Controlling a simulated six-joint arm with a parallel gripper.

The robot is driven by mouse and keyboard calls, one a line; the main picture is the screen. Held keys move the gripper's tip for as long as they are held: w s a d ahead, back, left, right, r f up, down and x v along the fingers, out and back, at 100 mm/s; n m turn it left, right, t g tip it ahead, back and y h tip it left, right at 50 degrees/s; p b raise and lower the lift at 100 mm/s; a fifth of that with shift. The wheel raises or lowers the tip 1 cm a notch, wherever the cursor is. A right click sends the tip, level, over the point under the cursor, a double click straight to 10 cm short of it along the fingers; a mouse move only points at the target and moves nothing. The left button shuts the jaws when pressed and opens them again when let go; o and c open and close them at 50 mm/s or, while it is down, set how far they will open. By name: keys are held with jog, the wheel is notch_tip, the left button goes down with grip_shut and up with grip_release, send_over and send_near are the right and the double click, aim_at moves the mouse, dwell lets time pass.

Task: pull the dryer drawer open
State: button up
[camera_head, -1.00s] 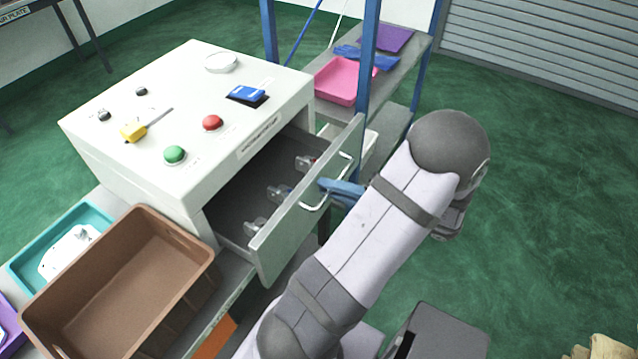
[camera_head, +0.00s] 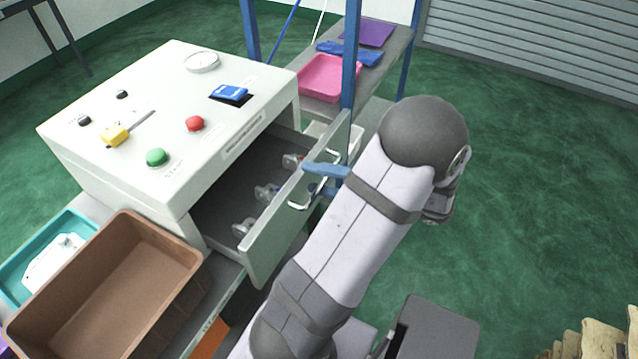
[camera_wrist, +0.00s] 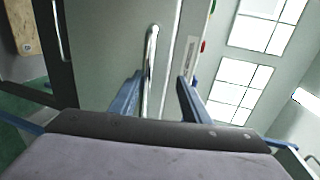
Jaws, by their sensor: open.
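The dryer (camera_head: 110,160) is a white box with a green button, a red button and a yellow-handled switch on top. Its drawer (camera_head: 268,240) stands out from the right side, open, with several small metal castings (camera_head: 268,192) inside. The drawer front has a pale curved handle (camera_head: 299,206), which also shows in the wrist view (camera_wrist: 150,75). My gripper (camera_head: 308,178) is at the drawer front by the handle, partly hidden by my arm. In the wrist view its blue fingers (camera_wrist: 160,92) are apart, with the handle between them, nearer the left finger.
A brown bin (camera_head: 190,252) and a teal tray (camera_head: 14,268) stand at the lower left. Behind the drawer is a shelf rack with a pink tray (camera_head: 325,78) and blue gloves (camera_head: 350,52). Green floor is clear to the right.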

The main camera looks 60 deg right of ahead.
jog(key=o, duration=1.5)
jog(key=r, duration=0.5)
jog(key=shift+d+r, duration=0.1)
jog(key=shift+d, duration=0.1)
jog(key=shift+c, duration=0.2)
notch_tip(320, 180, up, 3)
jog(key=shift+w+f+b, duration=0.15)
jog(key=shift+b, duration=0.2)
jog(key=shift+r, duration=0.4)
jog(key=shift+g, duration=0.7)
jog(key=f, duration=0.2)
jog(key=s+f, duration=0.1)
jog(key=f, duration=0.1)
jog(key=shift+f, duration=0.25)
jog(key=shift+c, duration=0.3)
jog(key=shift+o, duration=0.2)
jog(key=shift+s, duration=0.15)
jog(key=shift+o, duration=0.4)
